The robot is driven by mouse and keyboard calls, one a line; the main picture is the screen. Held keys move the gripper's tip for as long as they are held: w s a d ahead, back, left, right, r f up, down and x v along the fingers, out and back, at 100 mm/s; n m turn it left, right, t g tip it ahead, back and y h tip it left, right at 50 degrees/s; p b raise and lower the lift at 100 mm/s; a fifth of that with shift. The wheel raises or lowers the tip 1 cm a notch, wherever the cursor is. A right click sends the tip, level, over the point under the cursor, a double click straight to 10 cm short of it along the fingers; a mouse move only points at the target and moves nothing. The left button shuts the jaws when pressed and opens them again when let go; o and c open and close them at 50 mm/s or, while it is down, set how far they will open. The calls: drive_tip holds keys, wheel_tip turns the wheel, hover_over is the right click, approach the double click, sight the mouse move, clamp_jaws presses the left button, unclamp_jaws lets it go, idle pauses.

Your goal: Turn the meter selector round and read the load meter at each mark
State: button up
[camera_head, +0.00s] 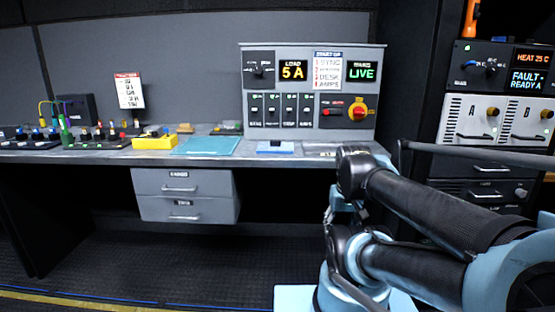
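The grey power panel (310,125) stands upright at the back of the bench. A dark knob (258,70), which looks like the meter selector, sits at its upper left. The small marks around the knob are too small to read, and I cannot tell which one it points to. Just right of it, the load meter (292,71) shows "LOAD 5 A" in yellow on black. My arm fills the lower right, in front of the bench, apart from the knob. I cannot make out my gripper in this view.
A "MAINS LIVE" display (362,73), a red-and-yellow rotary switch (358,108) and a row of breakers (280,110) share the panel. A blue mat (207,145) and yellow box (155,142) lie on the bench (310,158). A rack (497,110) stands at right.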

drive_tip(key=shift+w+f, duration=0.2)
drive_tip(key=shift+w, duration=0.25)
idle(0.6)
drive_tip(key=c, duration=0.4)
drive_tip(key=shift+a, duration=0.1)
drive_tip(key=shift+c, duration=0.2)
